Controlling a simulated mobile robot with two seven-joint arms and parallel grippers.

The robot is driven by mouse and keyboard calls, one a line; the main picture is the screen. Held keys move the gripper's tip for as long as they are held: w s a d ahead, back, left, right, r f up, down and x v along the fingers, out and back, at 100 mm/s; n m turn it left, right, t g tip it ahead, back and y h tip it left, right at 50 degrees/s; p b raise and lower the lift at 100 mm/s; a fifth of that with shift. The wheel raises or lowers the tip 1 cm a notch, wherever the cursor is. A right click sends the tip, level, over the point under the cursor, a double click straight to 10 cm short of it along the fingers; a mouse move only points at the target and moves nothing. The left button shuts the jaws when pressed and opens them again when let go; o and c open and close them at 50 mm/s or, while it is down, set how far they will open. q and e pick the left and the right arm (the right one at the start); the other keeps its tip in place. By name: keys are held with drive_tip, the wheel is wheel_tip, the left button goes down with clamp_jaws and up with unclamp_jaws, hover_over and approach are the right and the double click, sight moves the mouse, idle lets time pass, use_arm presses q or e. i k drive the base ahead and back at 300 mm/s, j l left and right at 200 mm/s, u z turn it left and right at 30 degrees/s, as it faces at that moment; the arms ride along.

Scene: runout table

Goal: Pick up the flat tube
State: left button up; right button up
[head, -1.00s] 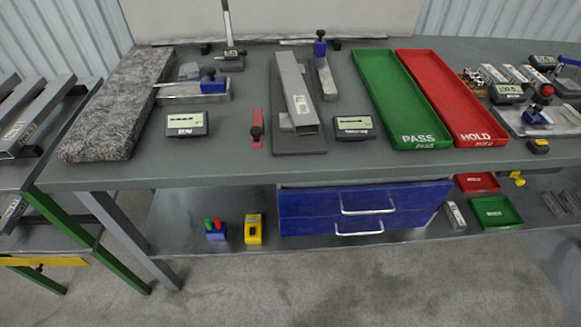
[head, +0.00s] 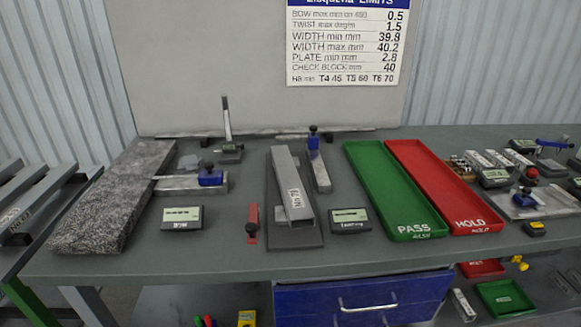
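A grey rectangular metal tube (head: 292,185), which looks like the flat tube, lies lengthwise on a dark flat plate (head: 309,238) at the middle of the table. Its open end faces me and a white label with dark marks is on its top. Other grey tubes (head: 40,202) lie on a rack at the far left; I cannot tell whether one of them is the one named. Neither of my grippers is in view.
A speckled stone slab (head: 110,200) lies at left. Displays (head: 181,218) (head: 350,221) flank the plate, with a red clamp-like piece (head: 253,222) beside it. Green PASS (head: 418,229) and red HOLD (head: 474,223) trays are empty at right. A limits sign (head: 345,45) hangs behind.

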sight(300, 213)
drive_tip(key=i+z, duration=0.55)
drive_tip(key=z, duration=0.3)
